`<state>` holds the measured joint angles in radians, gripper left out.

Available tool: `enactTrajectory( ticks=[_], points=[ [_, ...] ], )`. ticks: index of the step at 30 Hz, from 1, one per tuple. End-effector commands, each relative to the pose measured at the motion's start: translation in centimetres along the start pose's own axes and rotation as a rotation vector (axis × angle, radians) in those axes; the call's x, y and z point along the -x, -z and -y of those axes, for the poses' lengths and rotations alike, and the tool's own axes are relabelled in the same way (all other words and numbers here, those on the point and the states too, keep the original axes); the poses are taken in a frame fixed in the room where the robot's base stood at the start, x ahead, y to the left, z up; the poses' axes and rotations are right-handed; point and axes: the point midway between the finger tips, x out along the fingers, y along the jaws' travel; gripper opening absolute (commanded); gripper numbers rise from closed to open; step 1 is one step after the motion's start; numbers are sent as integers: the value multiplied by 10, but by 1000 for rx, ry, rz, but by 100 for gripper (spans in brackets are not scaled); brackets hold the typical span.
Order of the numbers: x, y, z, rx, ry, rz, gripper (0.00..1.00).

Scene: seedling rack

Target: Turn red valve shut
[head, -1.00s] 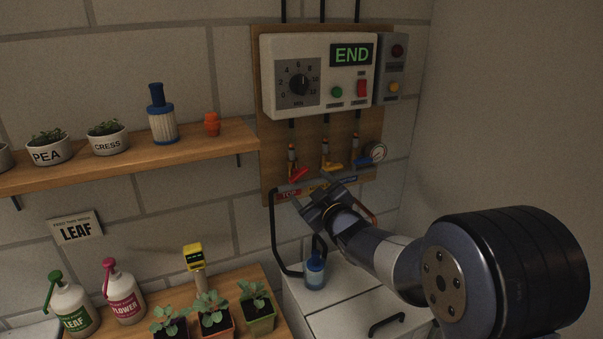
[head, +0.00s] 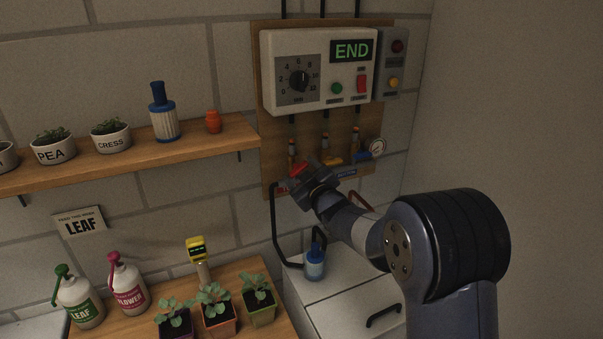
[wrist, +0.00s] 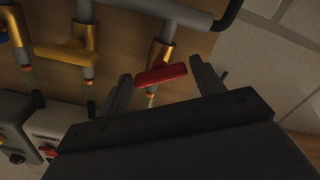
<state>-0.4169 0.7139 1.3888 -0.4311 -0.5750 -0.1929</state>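The red valve (head: 298,169) is at the left of a row of valves on the wooden board. In the wrist view its red handle (wrist: 160,74) lies crosswise to its brass pipe. My gripper (wrist: 160,70) is open, with one finger on each side of the handle. A gap shows at the right finger; the left fingertip is close to the handle's end, and I cannot tell if it touches. In the head view my gripper (head: 304,182) is just below the red valve and hides part of its label.
A control box (head: 318,75) reading END hangs above. A blue bottle (head: 314,263) stands below on a white cabinet (head: 345,285). A shelf (head: 215,142) is at left.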

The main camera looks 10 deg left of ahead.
Motion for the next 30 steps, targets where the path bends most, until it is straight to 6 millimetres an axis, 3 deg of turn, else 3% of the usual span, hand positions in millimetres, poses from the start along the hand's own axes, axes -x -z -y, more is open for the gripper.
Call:
enactTrajectory(
  ticks=[11, 20, 30],
  points=[
    [0, 0, 0, 0, 0, 0, 32],
    [0, -1, 0, -43, 0, 0, 32],
    [0, -2, 1, -259, 0, 0, 32]
  ],
)
